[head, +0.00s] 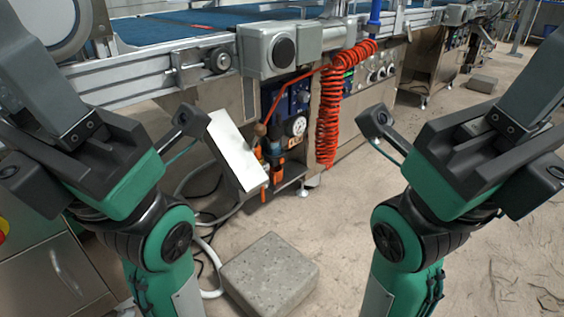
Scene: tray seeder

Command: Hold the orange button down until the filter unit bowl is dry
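The blue filter unit (290,103), with a round white gauge (298,127), is in an open bay under the machine, left of a coiled orange hose. Small orange parts (265,149) show at and below it. I cannot tell which is the button, or make out the bowl or whether it is dry. My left gripper (48,85) is at the upper left and my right gripper (522,85) at the upper right. Both point up, well apart from the unit. Their fingertips are cut off or overlapped, so I cannot tell their opening.
A tilted white panel (234,148) stands just left of the bay. The orange hose (328,115) hangs to its right. A concrete block (268,272) lies on the floor in front, beside loose cables and a pale hose (208,257). The floor between my arms is otherwise clear.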

